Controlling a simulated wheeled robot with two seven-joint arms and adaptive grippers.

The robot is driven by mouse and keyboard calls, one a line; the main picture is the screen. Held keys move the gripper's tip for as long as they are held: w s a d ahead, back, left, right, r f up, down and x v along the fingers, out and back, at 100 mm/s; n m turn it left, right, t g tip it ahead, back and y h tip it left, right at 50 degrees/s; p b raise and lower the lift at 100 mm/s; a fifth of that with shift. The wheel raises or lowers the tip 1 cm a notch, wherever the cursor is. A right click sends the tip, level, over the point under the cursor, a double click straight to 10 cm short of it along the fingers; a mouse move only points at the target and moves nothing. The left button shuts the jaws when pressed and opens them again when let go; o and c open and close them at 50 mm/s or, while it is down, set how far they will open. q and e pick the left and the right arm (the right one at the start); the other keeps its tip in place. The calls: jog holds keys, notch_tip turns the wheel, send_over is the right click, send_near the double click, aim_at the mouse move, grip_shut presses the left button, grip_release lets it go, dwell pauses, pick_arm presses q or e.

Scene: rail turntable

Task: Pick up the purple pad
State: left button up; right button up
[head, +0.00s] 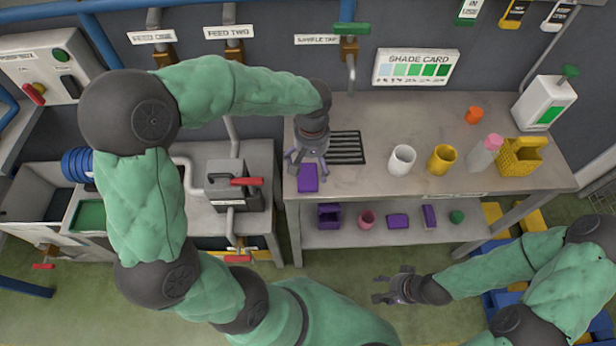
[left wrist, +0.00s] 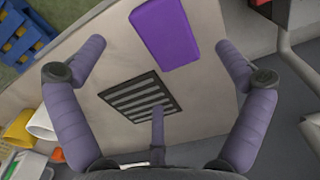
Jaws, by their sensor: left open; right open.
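A purple pad (head: 307,178) lies flat on the left end of the grey bench top, beside a dark drain grate (head: 347,147). In the left wrist view the pad (left wrist: 165,34) shows at the top, past the fingertips, with the grate (left wrist: 141,97) nearer. My left gripper (head: 305,158) is above the bench just behind the pad, open and empty. Its spread fingers (left wrist: 152,62) frame the grate and part of the pad in the left wrist view. My right gripper (head: 382,287) is open and empty, low in front of the bench. Another purple flat piece (head: 397,220) lies on the lower shelf.
On the bench top (head: 375,180) stand a white cup (head: 402,160), a yellow cup (head: 441,159), a bottle (head: 485,153) and a yellow basket (head: 521,156). A tap pipe (head: 351,75) hangs behind the grate. A sink unit with a red-handled box (head: 232,186) stands left.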

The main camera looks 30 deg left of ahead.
aim_at(312, 175)
pick_arm(q)
notch_tip(312, 175, down, 5)
jog(key=shift+f+b, duration=0.15)
jog(key=shift+b, duration=0.95)
jog(key=c, duration=1)
